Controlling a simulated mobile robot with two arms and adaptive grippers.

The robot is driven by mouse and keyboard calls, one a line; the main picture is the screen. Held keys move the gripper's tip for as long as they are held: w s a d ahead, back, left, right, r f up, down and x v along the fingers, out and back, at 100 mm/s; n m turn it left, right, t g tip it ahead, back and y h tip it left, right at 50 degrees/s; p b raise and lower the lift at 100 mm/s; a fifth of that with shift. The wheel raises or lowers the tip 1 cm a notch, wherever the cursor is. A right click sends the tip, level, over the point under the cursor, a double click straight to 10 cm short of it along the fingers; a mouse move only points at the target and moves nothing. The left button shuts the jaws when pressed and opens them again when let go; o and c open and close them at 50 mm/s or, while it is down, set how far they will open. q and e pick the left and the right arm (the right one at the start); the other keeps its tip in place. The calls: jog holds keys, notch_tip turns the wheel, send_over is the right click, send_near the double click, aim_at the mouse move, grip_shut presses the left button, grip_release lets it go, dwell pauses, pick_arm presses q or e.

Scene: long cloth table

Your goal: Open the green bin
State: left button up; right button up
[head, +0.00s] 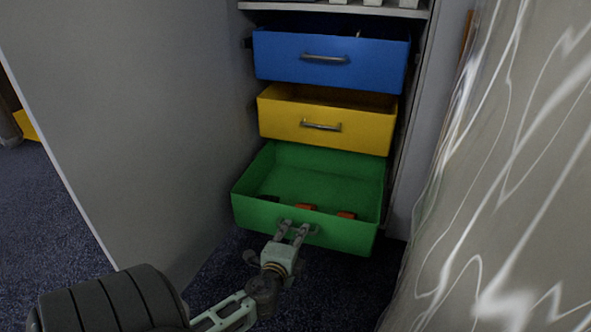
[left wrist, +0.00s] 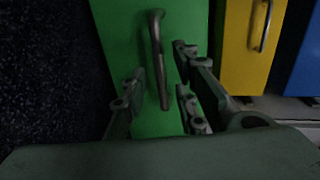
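The green bin (head: 330,180) is the lowest drawer of the cabinet in the head view. It is slid well out, with its inside showing and a few small red and dark items at the front. Its metal handle (left wrist: 156,60) shows upright in the left wrist view. My left gripper (head: 295,228) is at the bin's front face. In the wrist view its fingers stand apart on either side of the handle, with gaps showing, so it is open. In the head view the gripper covers part of the handle. My right gripper is in neither view.
A yellow bin (head: 345,127) and a blue bin (head: 373,65) sit above, each out a little. A large grey panel (head: 140,100) stands to the left. A patterned cloth (head: 520,170) hangs at the right. Dark carpet (head: 50,195) lies below.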

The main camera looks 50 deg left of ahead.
pick_arm(q)
jog(key=v, duration=1.1)
